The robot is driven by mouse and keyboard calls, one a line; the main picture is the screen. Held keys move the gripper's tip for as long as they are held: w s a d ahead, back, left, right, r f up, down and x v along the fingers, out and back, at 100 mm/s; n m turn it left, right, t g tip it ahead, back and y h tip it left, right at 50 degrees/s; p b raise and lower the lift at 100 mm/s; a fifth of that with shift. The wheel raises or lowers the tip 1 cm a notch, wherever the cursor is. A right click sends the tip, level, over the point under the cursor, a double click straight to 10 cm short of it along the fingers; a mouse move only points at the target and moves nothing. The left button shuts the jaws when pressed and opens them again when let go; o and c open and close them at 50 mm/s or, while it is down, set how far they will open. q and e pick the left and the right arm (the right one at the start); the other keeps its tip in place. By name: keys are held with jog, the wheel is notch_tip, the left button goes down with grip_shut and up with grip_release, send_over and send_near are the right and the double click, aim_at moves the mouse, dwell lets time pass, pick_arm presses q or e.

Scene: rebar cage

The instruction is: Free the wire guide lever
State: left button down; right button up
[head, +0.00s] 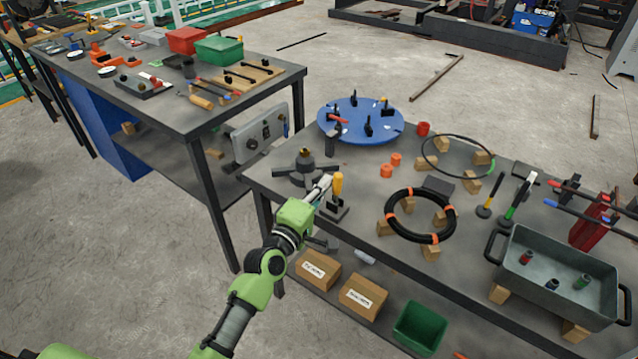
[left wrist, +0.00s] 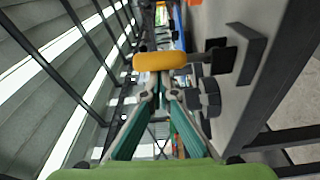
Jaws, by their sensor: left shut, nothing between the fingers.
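A lever with a yellow handle (head: 338,184) stands upright on a small dark base (head: 334,211) near the front left edge of the right-hand table; I take it to be the wire guide lever. My left gripper (head: 325,184) is shut and empty, just left of the handle. In the left wrist view the yellow handle (left wrist: 160,61) lies across the picture just beyond the closed fingertips (left wrist: 158,86). Whether the tips touch the handle I cannot tell. My right gripper is not in view.
A dark hub with arms (head: 304,168) stands just behind my gripper. A blue turntable (head: 361,131) is further back. A black coil (head: 388,221) on wooden blocks lies to the right, with a grey tray (head: 555,268) beyond it. Boxes (head: 363,297) sit on the shelf below.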

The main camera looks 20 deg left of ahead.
aim_at(340, 186)
pick_arm(q)
jog(key=d+m, duration=0.1)
jog(key=m, duration=0.1)
jog(key=s+d+m, duration=0.1)
jog(key=shift+d+m, duration=0.15)
jog(key=shift+m, duration=0.25)
jog(key=shift+s+d+m+t, duration=0.1)
jog(key=shift+d+m+t, duration=0.25)
jog(key=shift+m, duration=0.35)
jog(key=shift+d, duration=0.1)
